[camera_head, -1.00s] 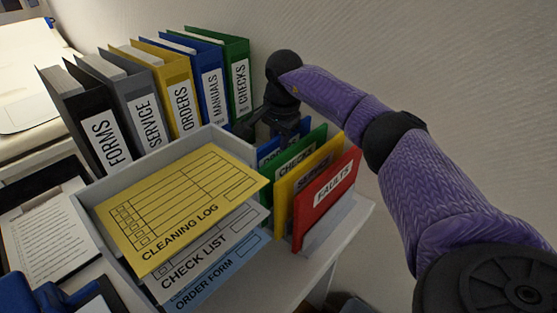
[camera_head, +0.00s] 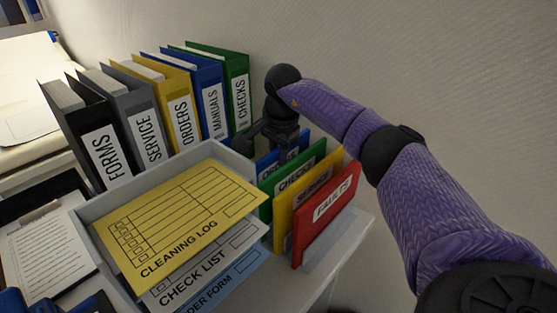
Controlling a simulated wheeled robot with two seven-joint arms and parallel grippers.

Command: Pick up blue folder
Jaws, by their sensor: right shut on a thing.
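The blue folder (camera_head: 296,146) stands at the back of a small rack, behind green, yellow and red folders. Its label is partly covered by the green folder (camera_head: 320,151). My right gripper (camera_head: 268,143) points down at the blue folder's top edge from behind and is shut on it. The fingertips are largely hidden by the dark gripper body and the folders. The blue folder still sits low among the others, with no clear gap beneath it visible.
The yellow folder (camera_head: 327,178) and red folder (camera_head: 327,213) stand in front. A grey tray (camera_head: 88,210) of paper forms is to the left. Several binders, including a blue one (camera_head: 206,85), stand behind it. A clipboard (camera_head: 45,250) lies at far left. The wall is close behind.

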